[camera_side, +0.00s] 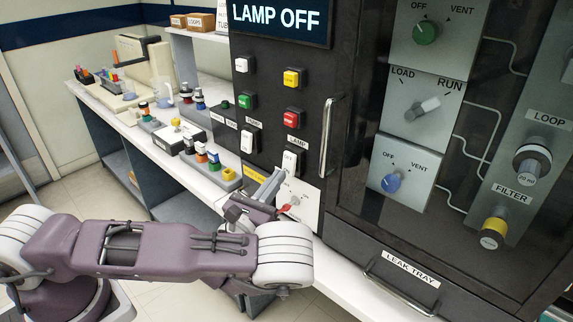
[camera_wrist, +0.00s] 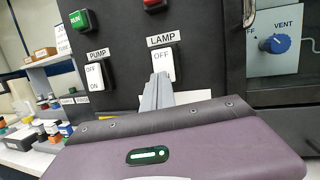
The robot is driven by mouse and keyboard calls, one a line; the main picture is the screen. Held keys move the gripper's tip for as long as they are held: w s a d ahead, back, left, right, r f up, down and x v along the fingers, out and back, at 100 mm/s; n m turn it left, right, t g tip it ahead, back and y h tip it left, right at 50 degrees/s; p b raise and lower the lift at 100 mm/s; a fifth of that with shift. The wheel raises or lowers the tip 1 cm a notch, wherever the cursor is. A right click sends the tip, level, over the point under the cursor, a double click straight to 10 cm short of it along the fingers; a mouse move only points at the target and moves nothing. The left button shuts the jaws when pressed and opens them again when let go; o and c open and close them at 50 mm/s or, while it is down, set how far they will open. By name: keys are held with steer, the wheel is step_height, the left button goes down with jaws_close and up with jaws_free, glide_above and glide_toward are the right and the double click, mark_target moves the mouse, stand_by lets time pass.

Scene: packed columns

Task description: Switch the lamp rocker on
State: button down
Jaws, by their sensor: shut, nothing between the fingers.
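The lamp rocker (camera_wrist: 161,58) is a white switch under a LAMP label on the dark panel. Its upper OFF half shows in the wrist view; my fingers hide its lower half. In the side view the rocker (camera_side: 291,160) is partly behind my gripper. The display (camera_side: 280,16) at the top of the panel reads LAMP OFF. My gripper (camera_wrist: 161,77) is shut and empty, its fingertips in front of the rocker's lower half. In the side view my gripper (camera_side: 280,174) reaches up to the rocker; I cannot tell whether it touches.
The pump rocker (camera_wrist: 95,76), marked OFF and ON, is left of the lamp rocker. A red button (camera_side: 292,119) is above it. A vertical handle (camera_side: 329,140) stands out to the right. A knob plate (camera_side: 299,203) is below. Several small items crowd the bench at left.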

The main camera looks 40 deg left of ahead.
steer(key=shift+w, duration=0.5)
stand_by(0.8)
steer(key=s, duration=0.7)
stand_by(0.3)
